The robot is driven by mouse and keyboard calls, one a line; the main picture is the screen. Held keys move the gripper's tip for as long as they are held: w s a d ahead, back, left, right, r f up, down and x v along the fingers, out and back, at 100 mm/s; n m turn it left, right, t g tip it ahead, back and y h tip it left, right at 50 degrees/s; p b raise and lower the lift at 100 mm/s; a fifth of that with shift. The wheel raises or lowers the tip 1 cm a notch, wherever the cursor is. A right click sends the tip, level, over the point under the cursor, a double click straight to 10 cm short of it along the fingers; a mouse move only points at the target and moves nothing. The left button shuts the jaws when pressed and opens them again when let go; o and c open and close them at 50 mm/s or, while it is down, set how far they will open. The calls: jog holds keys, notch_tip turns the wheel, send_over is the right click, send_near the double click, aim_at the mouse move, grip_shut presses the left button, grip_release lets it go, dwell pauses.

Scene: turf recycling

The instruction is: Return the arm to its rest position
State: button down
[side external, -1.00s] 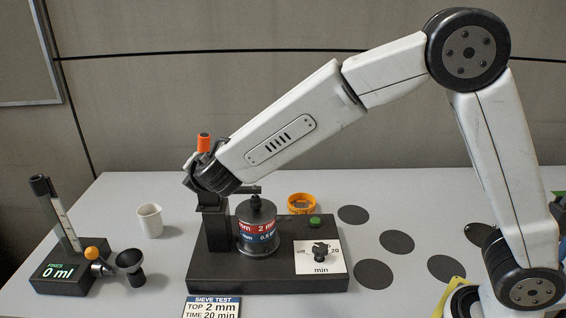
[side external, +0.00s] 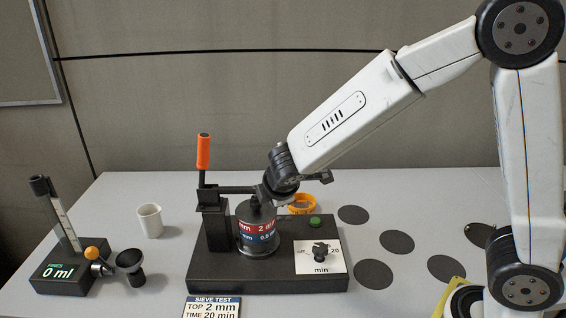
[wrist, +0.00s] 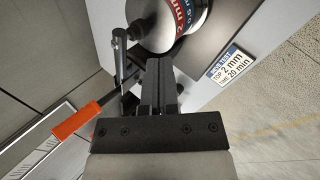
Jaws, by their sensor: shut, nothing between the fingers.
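My gripper (side external: 266,192) is shut and empty. In the side view it is just above the lid of the sieve stack, by the end of the clamp arm; whether it touches is unclear. In the wrist view its closed fingers (wrist: 160,65) point towards the stack. The sieve stack (side external: 258,240) has red and blue bands and stands on the black shaker base (side external: 270,284). The clamp's orange handle (side external: 203,152) is upright, and its dark arm (side external: 228,190) reaches over the stack. The orange handle (wrist: 78,121) also shows in the wrist view, left of the fingers.
A white cup (side external: 150,221) and a fines meter reading 0 ml (side external: 56,272) stand on the left. An orange ring (side external: 302,203) lies behind the base. The base carries a green button (side external: 315,221) and a timer knob (side external: 320,251). Flat dark discs (side external: 397,242) lie to the right.

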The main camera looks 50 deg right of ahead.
jog(key=s+d+f+m+g+y, duration=0.1)
jog(key=s+d+f+m+y, duration=0.1)
jog(key=s+m, duration=0.4)
jog(key=s+d+f+m+g+y, duration=0.1)
jog(key=s+d+f+m+g, duration=0.1)
jog(key=s+m, duration=0.5)
jog(key=s+f, duration=0.1)
jog(key=s, duration=0.2)
jog(key=shift+d+f+m+g+y, duration=0.15)
jog(key=shift+d+m+g+y, duration=0.15)
jog(key=shift+y, duration=0.1)
jog(key=shift+w, duration=0.1)
